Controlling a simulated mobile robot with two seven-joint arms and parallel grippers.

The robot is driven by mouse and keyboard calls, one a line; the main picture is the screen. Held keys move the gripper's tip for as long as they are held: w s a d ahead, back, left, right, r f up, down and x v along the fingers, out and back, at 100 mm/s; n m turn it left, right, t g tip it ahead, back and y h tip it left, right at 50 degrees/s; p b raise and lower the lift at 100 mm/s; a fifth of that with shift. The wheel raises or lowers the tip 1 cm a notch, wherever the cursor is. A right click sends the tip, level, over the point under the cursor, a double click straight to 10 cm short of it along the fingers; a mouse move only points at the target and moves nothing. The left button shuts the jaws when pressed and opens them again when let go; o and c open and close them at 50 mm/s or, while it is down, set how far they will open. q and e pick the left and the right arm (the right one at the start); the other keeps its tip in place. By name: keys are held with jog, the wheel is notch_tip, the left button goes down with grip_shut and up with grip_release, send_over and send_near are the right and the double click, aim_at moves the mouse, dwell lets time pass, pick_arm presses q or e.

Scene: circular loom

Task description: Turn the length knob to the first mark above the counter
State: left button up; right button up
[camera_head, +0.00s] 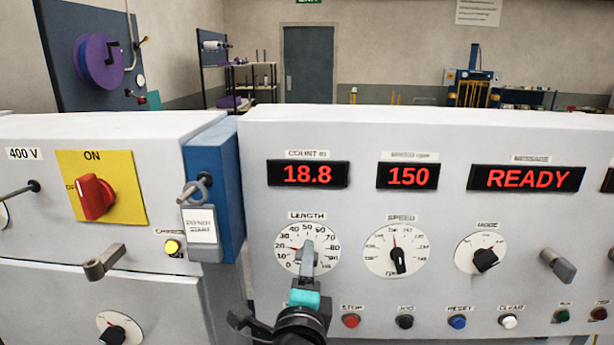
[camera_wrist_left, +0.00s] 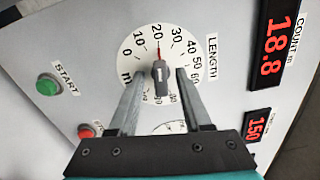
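The length dial (camera_head: 329,258) is a white round scale at the left of the front panel, and it also shows in the left wrist view (camera_wrist_left: 128,65). Its dark knob (camera_wrist_left: 161,78) has a red pointer line that lies at or very near the 20 label. In the head view my left gripper (camera_head: 307,258) covers most of the knob. In the left wrist view the two grey fingers (camera_wrist_left: 160,82) stand apart, one each side of the knob, with visible gaps. The counter (camera_head: 308,174) reads 18.8 in red. My right gripper is out of view.
The speed dial (camera_head: 380,240) and mode dial (camera_head: 470,245) sit to the right. Below are the red STOP button (camera_head: 351,321) and other buttons. A green START button (camera_wrist_left: 48,85) shows in the wrist view. A blue box (camera_head: 228,190) juts out left of the panel.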

pick_arm(q)
jog(key=s+p, duration=0.1)
jog(key=s, duration=0.6)
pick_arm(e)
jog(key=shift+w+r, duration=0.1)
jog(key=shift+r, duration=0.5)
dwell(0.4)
